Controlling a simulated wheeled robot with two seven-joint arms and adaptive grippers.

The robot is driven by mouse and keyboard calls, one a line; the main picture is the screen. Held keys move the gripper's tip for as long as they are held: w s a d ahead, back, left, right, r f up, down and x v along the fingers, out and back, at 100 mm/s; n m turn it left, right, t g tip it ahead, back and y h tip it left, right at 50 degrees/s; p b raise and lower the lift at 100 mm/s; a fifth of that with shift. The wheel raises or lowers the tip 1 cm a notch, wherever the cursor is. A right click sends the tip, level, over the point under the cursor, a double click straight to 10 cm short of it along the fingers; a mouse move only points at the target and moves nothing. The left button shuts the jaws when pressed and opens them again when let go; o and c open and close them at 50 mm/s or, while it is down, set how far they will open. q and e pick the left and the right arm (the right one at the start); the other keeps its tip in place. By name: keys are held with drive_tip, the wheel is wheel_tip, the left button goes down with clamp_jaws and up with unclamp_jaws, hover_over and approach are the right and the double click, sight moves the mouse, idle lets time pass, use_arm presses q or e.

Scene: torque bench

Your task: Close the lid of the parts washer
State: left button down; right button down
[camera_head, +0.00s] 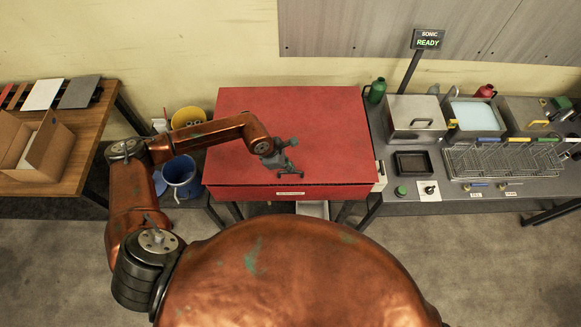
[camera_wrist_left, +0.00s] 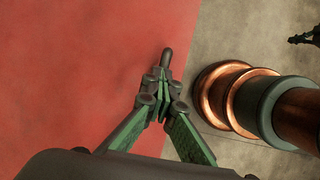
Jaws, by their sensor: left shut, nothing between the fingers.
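The parts washer (camera_head: 290,192) is a red box on legs in the middle of the head view. Its broad red lid (camera_head: 320,115) lies flat over the top and looks down on the box. The lid also fills the left side of the left wrist view (camera_wrist_left: 70,70). My left gripper (camera_head: 290,178) is over the front part of the lid, near its front edge. In the left wrist view its fingers (camera_wrist_left: 160,95) are together with nothing between them. I cannot tell whether the fingertips touch the lid. My right gripper is not in view.
A grey bench at the right carries a wire basket (camera_head: 505,158), metal tanks (camera_head: 415,108) and a sign reading READY (camera_head: 428,40). A wooden table (camera_head: 85,140) with an open cardboard box (camera_head: 48,150) stands at the left. A blue bucket (camera_head: 181,175) stands beside the washer.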

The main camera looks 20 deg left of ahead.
use_arm(q)
drive_tip(key=c, duration=2.6)
unclamp_jaws()
drive_tip(key=o, duration=0.6)
drive_tip(key=v, duration=1.2)
